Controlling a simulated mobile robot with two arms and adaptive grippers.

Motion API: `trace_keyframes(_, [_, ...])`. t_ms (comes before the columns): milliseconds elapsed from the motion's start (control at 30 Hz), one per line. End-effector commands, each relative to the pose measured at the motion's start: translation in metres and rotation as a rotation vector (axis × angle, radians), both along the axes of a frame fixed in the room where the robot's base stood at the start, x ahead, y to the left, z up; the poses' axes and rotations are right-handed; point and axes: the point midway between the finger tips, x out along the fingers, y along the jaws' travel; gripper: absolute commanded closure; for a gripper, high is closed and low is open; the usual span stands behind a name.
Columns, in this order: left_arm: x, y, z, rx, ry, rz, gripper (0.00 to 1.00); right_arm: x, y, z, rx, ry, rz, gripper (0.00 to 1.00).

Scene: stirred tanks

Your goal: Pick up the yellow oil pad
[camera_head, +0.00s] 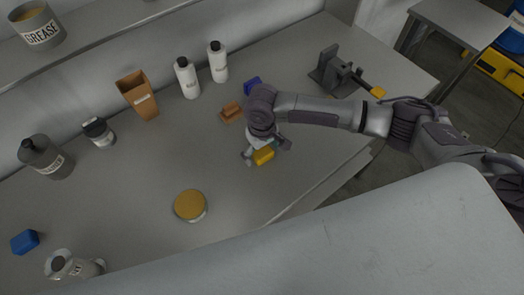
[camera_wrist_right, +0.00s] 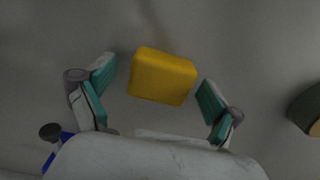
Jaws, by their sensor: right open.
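The yellow oil pad (camera_head: 264,156) is a small yellow block lying on the grey bench. My right gripper (camera_head: 266,160) is over it with the arm reaching in from the right. In the right wrist view the yellow oil pad (camera_wrist_right: 163,77) lies between the two teal-padded fingers of my right gripper (camera_wrist_right: 155,92). The fingers are spread wide, with a gap on each side of the pad, and do not appear to touch it.
A brown block (camera_head: 231,112) and a dark blue block (camera_head: 252,86) lie behind my right gripper. A yellow-lidded round tin (camera_head: 190,205) stands nearer. White bottles (camera_head: 187,78), a brown box (camera_head: 138,95) and a vise (camera_head: 338,72) stand farther back. The bench middle left is clear.

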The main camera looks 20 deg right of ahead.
Motion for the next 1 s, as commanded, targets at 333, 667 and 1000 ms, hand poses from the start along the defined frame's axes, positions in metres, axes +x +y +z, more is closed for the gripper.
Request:
trace_keyframes(333, [-0.006, 0.000, -0.001, 0.001, 0.009, 0.000, 0.60, 0.000, 0.000, 0.000, 0.001, 0.000, 0.000, 0.40])
trace_keyframes(667, [-0.005, 0.000, -0.001, 0.001, 0.009, 0.000, 0.60, 0.000, 0.000, 0.000, 0.000, 0.000, 0.000, 0.62])
trace_keyframes(1000, [-0.005, 0.000, -0.008, 0.001, 0.008, 0.000, 0.60, 0.000, 0.001, 0.020, 0.003, -0.001, 0.000, 0.62])
